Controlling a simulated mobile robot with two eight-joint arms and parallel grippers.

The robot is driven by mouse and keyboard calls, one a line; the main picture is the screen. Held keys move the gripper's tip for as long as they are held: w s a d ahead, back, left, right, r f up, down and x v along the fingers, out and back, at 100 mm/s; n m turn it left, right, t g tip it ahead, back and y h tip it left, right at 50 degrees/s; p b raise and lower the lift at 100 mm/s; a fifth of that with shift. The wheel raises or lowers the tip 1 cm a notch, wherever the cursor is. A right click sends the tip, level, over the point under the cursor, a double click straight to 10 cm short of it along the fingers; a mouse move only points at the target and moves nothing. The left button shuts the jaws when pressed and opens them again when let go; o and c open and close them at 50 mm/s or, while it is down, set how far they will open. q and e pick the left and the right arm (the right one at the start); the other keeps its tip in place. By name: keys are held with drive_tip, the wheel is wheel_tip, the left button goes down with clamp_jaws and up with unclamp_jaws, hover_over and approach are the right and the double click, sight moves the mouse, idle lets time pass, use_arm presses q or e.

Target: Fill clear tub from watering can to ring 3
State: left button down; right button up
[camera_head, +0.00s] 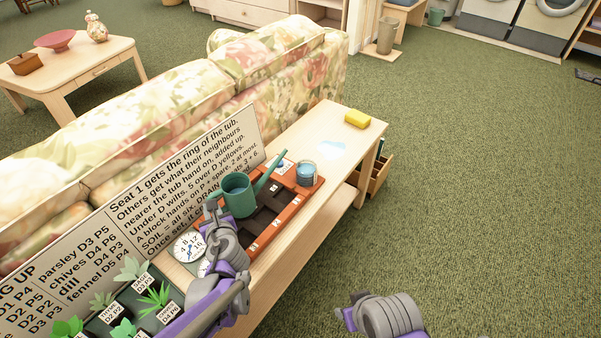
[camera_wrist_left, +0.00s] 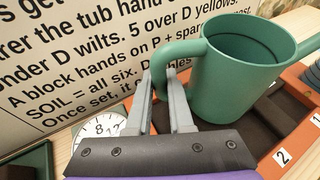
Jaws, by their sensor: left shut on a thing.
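The green watering can (camera_head: 237,196) is upright over the dark cells of the orange tray (camera_head: 252,252), its spout pointing up and right toward the clear tub (camera_head: 306,174). Whether its base touches the tray is hard to tell. My left gripper (camera_head: 212,207) is shut on the can's handle; the wrist view shows the fingers (camera_wrist_left: 163,98) at the handle beside the can body (camera_wrist_left: 238,72). The clear tub stands at the tray's far right end and looks bluish inside; its rings are too small to read. My right arm shows at the bottom, its gripper not visible.
A lettered board (camera_head: 180,170) stands behind the tray, against the sofa (camera_head: 190,110). White dials (camera_head: 187,246) and potted herbs (camera_head: 155,298) are left of the tray. A yellow sponge (camera_head: 357,118) and a pale blue puddle-like patch (camera_head: 333,150) lie on the table's far right.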

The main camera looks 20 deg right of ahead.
sight(209, 196)
use_arm(q)
drive_tip(key=shift+w+d, duration=0.2)
drive_tip(key=shift+d, duration=0.15)
wheel_tip(209, 196, up, 5)
drive_tip(key=p, duration=0.4)
drive_tip(key=shift+a, duration=0.1)
